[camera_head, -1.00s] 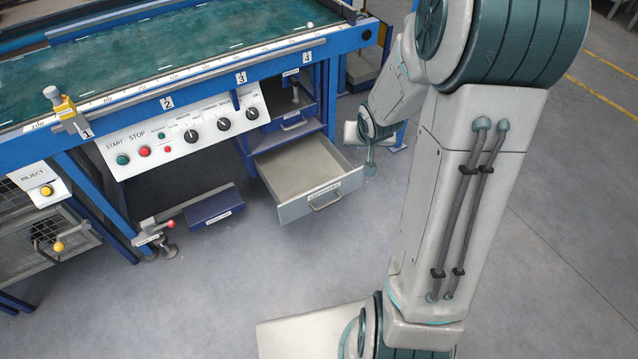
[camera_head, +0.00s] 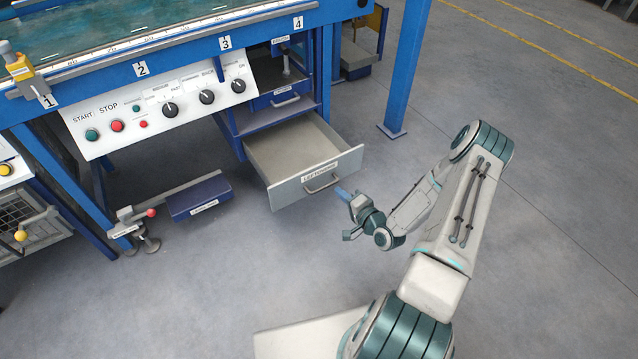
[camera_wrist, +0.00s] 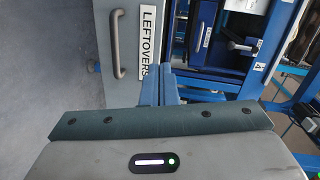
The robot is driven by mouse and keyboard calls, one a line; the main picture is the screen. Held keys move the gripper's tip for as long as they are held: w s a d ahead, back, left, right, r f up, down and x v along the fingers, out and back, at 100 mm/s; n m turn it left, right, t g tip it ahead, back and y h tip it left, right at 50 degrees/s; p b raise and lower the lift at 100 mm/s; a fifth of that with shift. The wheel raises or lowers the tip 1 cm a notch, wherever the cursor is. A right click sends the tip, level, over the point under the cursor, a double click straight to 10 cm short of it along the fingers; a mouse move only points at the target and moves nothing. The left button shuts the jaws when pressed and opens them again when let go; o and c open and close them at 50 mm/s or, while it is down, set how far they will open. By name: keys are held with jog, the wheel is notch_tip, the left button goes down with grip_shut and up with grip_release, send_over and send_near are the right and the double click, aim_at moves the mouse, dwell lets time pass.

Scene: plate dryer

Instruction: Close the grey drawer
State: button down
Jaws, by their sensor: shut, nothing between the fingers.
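The grey drawer (camera_head: 292,185) is pulled out below the right part of the blue machine in the head view. Its front has a bar handle and a label, and its inside looks empty. In the wrist view the drawer front (camera_wrist: 110,85) shows at the upper left, with the handle (camera_wrist: 117,45) and the label "LEFTOVERS" (camera_wrist: 148,45). My gripper (camera_head: 341,191) is shut and empty, its blue fingers pointing at the right part of the drawer front, close to the handle. In the wrist view the fingers (camera_wrist: 163,82) overlap the front's edge near the label; I cannot tell whether they touch it.
A blue drawer (camera_head: 284,101) sits closed above the grey one. A control panel (camera_head: 165,110) with buttons and knobs is to the left. A blue pedal (camera_head: 200,199) stands low at left. A blue post (camera_head: 405,65) rises at right. The floor before the drawer is clear.

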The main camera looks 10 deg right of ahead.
notch_tip(320, 180, down, 3)
jog(key=s+m+t+b, duration=0.1)
jog(key=m+t, duration=0.1)
jog(key=b, duration=0.4)
send_near(315, 169)
jog(key=shift+m, duration=0.3)
jog(key=x, duration=0.6)
jog(key=shift+w+a, duration=0.2)
jog(key=shift+a, duration=0.05)
jog(key=shift+w+r, duration=0.1)
jog(key=shift+w, duration=0.05)
jog(key=shift+w, duration=0.1)
